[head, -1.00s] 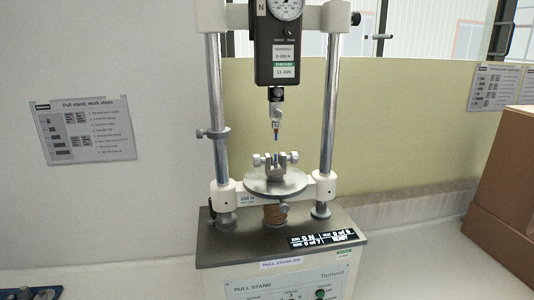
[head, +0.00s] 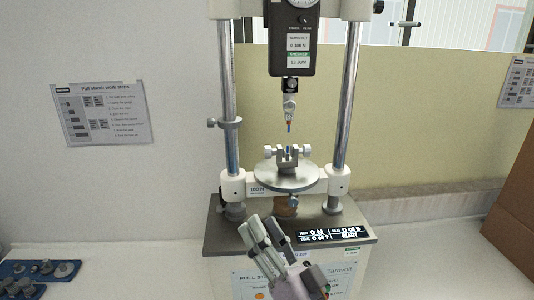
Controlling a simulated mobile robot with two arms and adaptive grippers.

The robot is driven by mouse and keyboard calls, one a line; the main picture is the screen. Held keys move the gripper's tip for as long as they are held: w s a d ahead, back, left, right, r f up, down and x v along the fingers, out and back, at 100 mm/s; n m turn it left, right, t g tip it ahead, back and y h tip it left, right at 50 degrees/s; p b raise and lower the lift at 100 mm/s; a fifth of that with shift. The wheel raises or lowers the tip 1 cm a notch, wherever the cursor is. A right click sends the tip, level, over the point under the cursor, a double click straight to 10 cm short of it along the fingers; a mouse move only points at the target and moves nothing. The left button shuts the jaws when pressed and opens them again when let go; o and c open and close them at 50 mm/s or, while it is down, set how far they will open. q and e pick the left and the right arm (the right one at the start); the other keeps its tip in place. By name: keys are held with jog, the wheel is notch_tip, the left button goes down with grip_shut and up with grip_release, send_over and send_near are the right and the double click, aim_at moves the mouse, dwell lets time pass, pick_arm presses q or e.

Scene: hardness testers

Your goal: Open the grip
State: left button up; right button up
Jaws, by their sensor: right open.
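The pull stand (head: 228,238) stands in the middle of the head view, with two steel columns and a black force gauge (head: 291,50) between them. A clear gap separates pin and grip. My right gripper (head: 261,230) is in front of the stand's base, below and left of the grip and apart from it. It is open, with nothing seen between its fingers. My left gripper is not in view.
A display (head: 332,234) on the base reads 0 N and READY. A blue tray (head: 40,275) with metal parts lies at the lower left. A cardboard box (head: 512,210) stands at the right. A work-steps sheet (head: 105,114) is on the wall. The bench left of the stand is mostly clear.

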jog(key=w+d+r+m+t+h, duration=0.1)
jog(key=d+r+m+t+h, duration=0.55)
jog(key=r+m+h, duration=0.7)
jog(key=m+g+y+p, duration=0.1)
jog(key=m+g+y, duration=0.25)
jog(key=g, duration=0.65)
send_near(267, 155)
jog(key=shift+h, duration=0.5)
jog(key=w+p, duration=0.2)
jog(key=w, duration=0.2)
jog(key=w+p, duration=0.3)
jog(key=w, duration=0.1)
jog(key=shift+w+a+f, duration=0.15)
jog(key=shift+w+a, duration=0.1)
jog(key=shift+w, duration=0.15)
jog(key=shift+w+f, duration=0.15)
jog(key=shift+w, duration=0.5)
